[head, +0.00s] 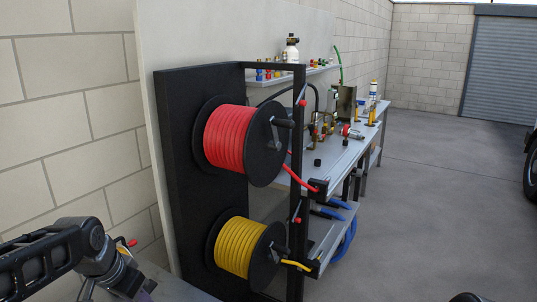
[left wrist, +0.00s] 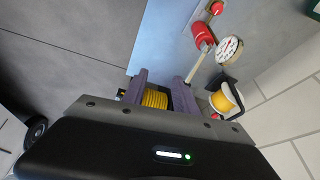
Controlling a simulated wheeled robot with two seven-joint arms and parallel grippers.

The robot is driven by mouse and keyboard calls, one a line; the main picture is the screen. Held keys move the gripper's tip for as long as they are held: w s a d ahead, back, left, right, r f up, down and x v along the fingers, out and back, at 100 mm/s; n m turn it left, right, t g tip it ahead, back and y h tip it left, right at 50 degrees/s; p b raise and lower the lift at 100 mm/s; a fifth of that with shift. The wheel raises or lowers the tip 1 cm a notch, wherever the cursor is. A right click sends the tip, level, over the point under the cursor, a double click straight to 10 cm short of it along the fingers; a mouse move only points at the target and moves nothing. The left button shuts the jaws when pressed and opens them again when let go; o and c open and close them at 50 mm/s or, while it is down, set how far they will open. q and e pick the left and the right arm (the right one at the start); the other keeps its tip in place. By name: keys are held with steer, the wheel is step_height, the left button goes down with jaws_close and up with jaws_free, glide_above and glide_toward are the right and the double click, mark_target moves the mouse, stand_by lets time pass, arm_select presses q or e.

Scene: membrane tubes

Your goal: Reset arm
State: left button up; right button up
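My left arm comes in at the lower left of the head view, and its gripper (head: 138,288) is at the bottom edge there, left of the hose reels. In the left wrist view the two purple fingers of my left gripper (left wrist: 161,77) stand apart. A yellow coil (left wrist: 155,99) shows in the gap between them. It appears to lie beyond the fingers, not gripped. My right gripper is not in view.
A red hose reel (head: 225,140) and a yellow hose reel (head: 237,247) hang on a black frame (head: 180,150). A workbench (head: 335,152) with fittings runs behind. The left wrist view shows a gauge (left wrist: 229,49) and a yellow-and-white spool (left wrist: 225,98).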

arm_select(q)
steer(key=d+f+n+h, duration=0.1)
steer(key=d+f, duration=0.4)
steer(key=f, duration=0.3)
steer(key=w+d+f+n+t, duration=0.1)
steer(key=d+f+n, duration=0.1)
steer(key=d+f, duration=0.35)
steer(key=d+f+n+h, duration=0.1)
steer(key=d+f, duration=0.2)
steer(key=f, duration=0.7)
steer(key=s+d+f+g, duration=0.1)
steer(key=s+d+f, duration=0.2)
steer(key=s+f, duration=0.2)
steer(key=s+d+f+g+h, duration=0.1)
steer(key=s+f, duration=0.4)
steer(key=s, duration=0.5)
steer(key=s+d+f+n+g, duration=0.1)
steer(key=s+d+f+g, duration=0.1)
steer(key=s+d+f, duration=0.3)
steer(key=shift+s+d+f+g, duration=0.35)
steer(key=shift+s+f, duration=0.2)
steer(key=shift+s, duration=0.65)
